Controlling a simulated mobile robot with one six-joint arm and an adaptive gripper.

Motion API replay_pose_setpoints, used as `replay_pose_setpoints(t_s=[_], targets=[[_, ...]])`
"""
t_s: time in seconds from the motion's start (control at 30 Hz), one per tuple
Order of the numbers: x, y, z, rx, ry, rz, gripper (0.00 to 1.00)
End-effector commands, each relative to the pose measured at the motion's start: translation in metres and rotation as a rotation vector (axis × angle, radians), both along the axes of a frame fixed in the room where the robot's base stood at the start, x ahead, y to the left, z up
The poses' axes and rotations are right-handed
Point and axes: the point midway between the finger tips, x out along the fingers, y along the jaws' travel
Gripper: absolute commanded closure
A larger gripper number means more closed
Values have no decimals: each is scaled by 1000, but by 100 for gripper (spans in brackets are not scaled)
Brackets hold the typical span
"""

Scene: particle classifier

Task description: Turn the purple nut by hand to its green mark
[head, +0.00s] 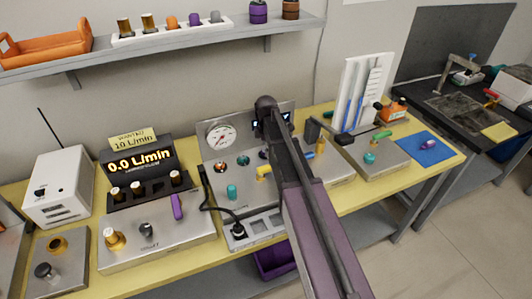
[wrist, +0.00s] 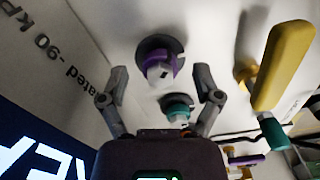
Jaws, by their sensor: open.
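The purple nut (wrist: 157,58) shows in the wrist view as a purple ring around a pale stem, on a dark round base on the light panel. My gripper (wrist: 160,82) is open, with one finger on each side and slightly below the nut in the picture. The fingers look apart from the nut, and nothing is held. I cannot make out a green mark near the nut. In the head view my arm covers most of this part of the steel panel (head: 210,180), and my fingertips are hidden.
A teal knob (wrist: 177,107) sits just below the nut, between my fingers in the picture. A yellow lever (wrist: 283,65) with a teal end stands close on the right. In the head view a round gauge (head: 220,136) is left of my arm, and a black cable (head: 207,195) runs down nearby.

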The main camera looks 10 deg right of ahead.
Motion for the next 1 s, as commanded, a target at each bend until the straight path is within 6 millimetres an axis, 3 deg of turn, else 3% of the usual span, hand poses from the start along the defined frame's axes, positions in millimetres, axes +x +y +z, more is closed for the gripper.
replay_pose_setpoints(t_s=[0.5, 0.57, 0.7, 0.8, 1.0], targets=[[0, 0, -6, 0, 0, 0, 18], [0, 0, -6, 0, 0, 0, 33], [0, 0, -6, 0, 0, 0, 74], [0, 0, -6, 0, 0, 0, 99], [0, 0, -6, 0, 0, -4, 100]])
